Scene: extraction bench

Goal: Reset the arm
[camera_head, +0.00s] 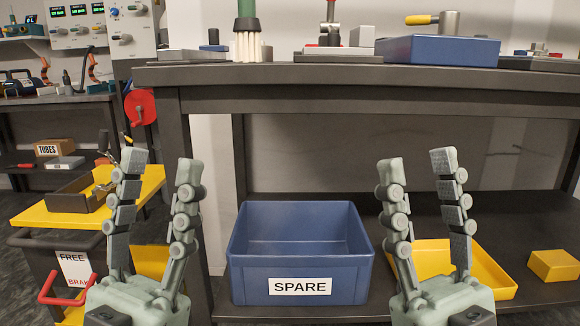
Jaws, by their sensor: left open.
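My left gripper (160,172) is upright in front of the bench, with its fingers spread apart and nothing between them. My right gripper (417,171) is also upright, with its fingers apart and nothing held between them. Both stand below the bench top, one on each side of the blue SPARE bin (300,250). Most of both arms lies out of the picture below the grippers.
The dark bench (340,102) spans the view, with a blue tray (437,50) and a brush (246,40) on top. A yellow tray (502,275) and yellow box (555,265) sit on the lower shelf. A yellow-topped cart (50,217) stands left.

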